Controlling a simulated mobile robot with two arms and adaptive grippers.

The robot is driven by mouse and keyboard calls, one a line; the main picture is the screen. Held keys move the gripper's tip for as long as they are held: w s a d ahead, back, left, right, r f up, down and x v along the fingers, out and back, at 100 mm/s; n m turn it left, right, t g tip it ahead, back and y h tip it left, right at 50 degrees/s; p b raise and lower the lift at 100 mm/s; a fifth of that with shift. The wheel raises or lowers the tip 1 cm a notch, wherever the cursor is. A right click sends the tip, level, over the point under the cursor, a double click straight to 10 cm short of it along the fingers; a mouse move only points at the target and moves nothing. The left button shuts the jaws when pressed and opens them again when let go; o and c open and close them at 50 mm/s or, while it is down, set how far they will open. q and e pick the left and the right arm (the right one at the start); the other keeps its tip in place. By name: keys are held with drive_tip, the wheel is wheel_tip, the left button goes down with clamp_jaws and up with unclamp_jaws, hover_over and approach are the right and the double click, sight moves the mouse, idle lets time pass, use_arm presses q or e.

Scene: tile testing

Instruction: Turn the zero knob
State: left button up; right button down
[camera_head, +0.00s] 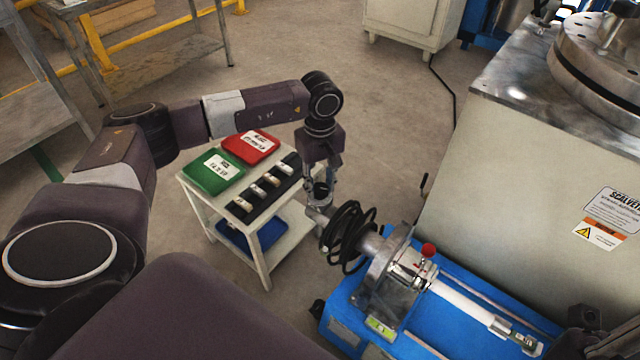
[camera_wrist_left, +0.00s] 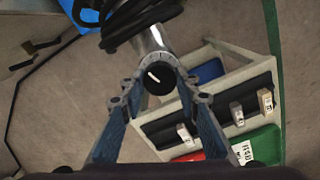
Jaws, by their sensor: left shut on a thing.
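The zero knob (camera_wrist_left: 157,79) is a black round knob with a white mark, at the end of a metal cylinder (camera_wrist_left: 152,42) in the left wrist view. My left gripper (camera_wrist_left: 162,84) has its two fingers closed around the knob from both sides. In the head view my left gripper (camera_head: 320,198) points down at the left end of the blue-based test machine (camera_head: 345,318), where the fingers largely hide the knob. A dark part of what looks like my right gripper (camera_head: 588,335) shows at the lower right edge; its fingers cannot be made out.
Black coiled cable (camera_head: 345,236) hangs around the cylinder right beside my left gripper. A small cart (camera_head: 263,262) stands close by with a red case (camera_head: 250,145), a green case (camera_head: 212,174) and several small blocks. A large grey cabinet (camera_head: 505,180) stands behind the machine.

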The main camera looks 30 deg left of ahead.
sight(320, 188)
use_arm(q)
drive_tip(key=o, duration=1.2)
drive_tip(key=shift+c, duration=0.2)
drive_tip(key=shift+r, duration=0.1)
wheel_tip(320, 188, up, 12)
